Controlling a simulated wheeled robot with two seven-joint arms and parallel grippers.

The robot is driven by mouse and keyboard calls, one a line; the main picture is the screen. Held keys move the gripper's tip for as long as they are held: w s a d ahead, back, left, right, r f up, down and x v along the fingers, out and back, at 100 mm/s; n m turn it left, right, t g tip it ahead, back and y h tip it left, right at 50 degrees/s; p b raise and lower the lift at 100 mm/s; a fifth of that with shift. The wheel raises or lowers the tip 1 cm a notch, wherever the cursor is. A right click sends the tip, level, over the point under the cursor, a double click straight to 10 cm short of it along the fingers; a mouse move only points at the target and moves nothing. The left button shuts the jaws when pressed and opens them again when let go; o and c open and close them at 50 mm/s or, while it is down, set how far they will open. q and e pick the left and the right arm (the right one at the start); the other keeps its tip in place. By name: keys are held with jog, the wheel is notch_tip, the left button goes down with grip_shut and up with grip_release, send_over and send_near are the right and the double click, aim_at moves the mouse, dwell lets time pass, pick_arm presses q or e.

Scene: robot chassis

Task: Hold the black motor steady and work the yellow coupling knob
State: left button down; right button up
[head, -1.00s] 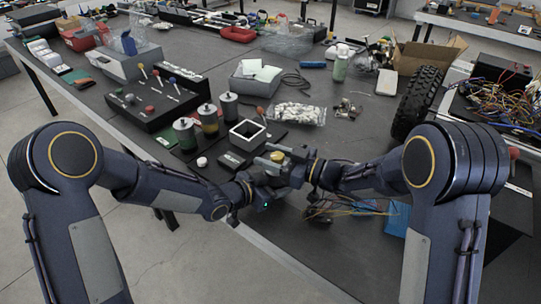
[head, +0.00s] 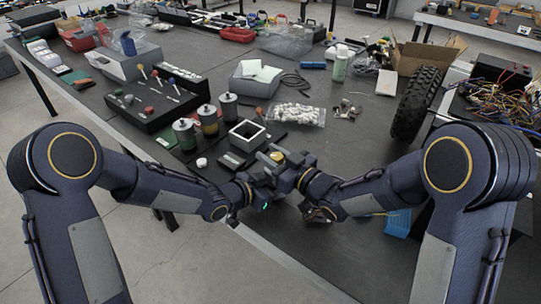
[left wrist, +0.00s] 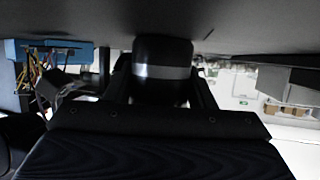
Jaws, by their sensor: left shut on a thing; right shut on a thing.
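The yellow coupling knob (head: 277,157) shows as a small yellow top among the grippers near the table's front edge. My right gripper (head: 285,163) comes in from the right and is shut at the knob, its fingers partly hiding it. My left gripper (head: 262,178) comes in from the left, just below and left of the knob. In the left wrist view the black motor (left wrist: 162,72), a dark cylinder with a silver band, sits between the left gripper's two fingers, which are shut on it. In the head view the motor is mostly hidden by the grippers.
An open square box (head: 247,135) and several cylinders stand behind the grippers. A bag of white pieces (head: 297,114) lies further back. A black tyre (head: 416,104) stands at right. A blue box (head: 398,222) lies partly behind my right arm. The table's front edge is close below.

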jog(key=shift+w+d+r+m+t+h, duration=0.1)
jog(key=shift+d+m+t+h, duration=0.05)
jog(key=shift+m+t+h, duration=0.9)
jog(key=shift+w+d+r+m+t+h, duration=0.1)
jog(key=shift+m+t+h, duration=0.65)
jog(key=shift+h, duration=0.6)
jog(key=shift+f, duration=0.1)
jog(key=o, duration=1)
jog(key=v, duration=1.2)
